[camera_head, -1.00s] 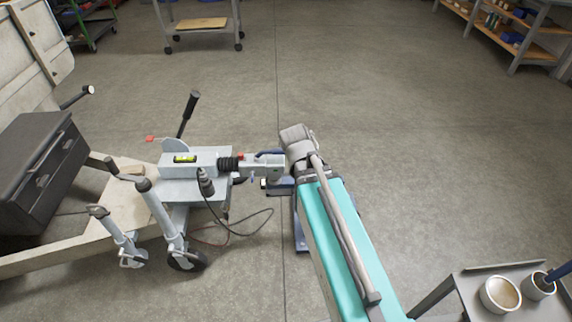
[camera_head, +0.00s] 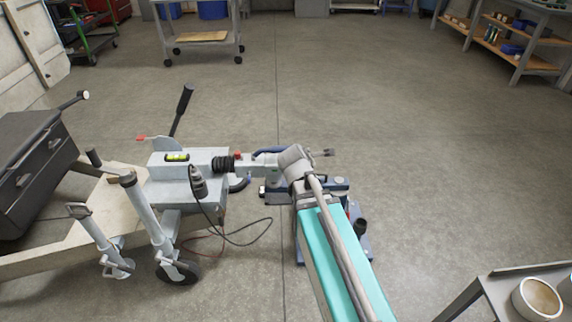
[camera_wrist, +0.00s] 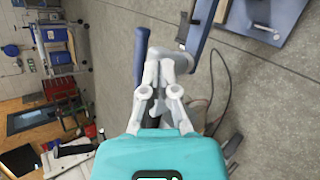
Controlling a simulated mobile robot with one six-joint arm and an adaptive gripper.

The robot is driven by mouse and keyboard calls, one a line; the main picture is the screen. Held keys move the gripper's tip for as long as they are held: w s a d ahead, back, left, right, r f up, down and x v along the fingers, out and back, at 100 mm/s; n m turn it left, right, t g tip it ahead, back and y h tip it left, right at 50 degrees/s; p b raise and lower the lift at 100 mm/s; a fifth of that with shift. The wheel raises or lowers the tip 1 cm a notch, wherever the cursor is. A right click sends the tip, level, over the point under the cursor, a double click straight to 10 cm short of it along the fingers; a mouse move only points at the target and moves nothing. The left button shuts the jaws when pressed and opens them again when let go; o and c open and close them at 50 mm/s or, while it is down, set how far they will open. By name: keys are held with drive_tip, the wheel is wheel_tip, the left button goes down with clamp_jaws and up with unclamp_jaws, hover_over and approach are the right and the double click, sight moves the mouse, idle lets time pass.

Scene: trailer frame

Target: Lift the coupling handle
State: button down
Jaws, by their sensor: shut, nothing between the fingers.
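The coupling handle (camera_head: 268,150) is a blue bar on top of the grey coupling head (camera_head: 262,165), at the front of the trailer. In the wrist view the handle (camera_wrist: 141,55) runs just left of my fingers, apparently outside them; contact cannot be told. My gripper (camera_wrist: 165,62) is shut with nothing between its grey fingertips, and part of the grey coupling shows behind them. In the head view my arm's wrist end is just right of the coupling and hides much of the gripper.
A blue stand (camera_head: 305,240) is under and beside my arm. A jockey wheel (camera_head: 180,270), cables and a dark toolbox (camera_head: 35,170) are at the left. A grey cart (camera_head: 510,290) with a bowl is at the lower right.

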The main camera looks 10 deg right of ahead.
drive_tip(key=w+a+f+n+t+y+b, duration=0.1)
drive_tip(key=w+a+f+n+t+b, duration=0.1)
drive_tip(key=f+n+b, duration=0.4)
drive_tip(key=w+a+f+n+t+b, duration=0.1)
drive_tip(key=w+f+n+t+b, duration=0.3)
drive_tip(key=n+b, duration=0.6)
drive_tip(key=shift+w+a+f+n+t+y+b, duration=0.35)
drive_tip(key=shift+w+f+b, duration=0.6)
drive_tip(key=shift+b, duration=0.9)
drive_tip(key=shift+f, duration=0.1)
drive_tip(key=b+x, duration=0.1)
drive_tip(key=x, duration=0.8)
drive_tip(key=shift+w, duration=0.4)
drive_tip(key=shift+a, duration=0.25)
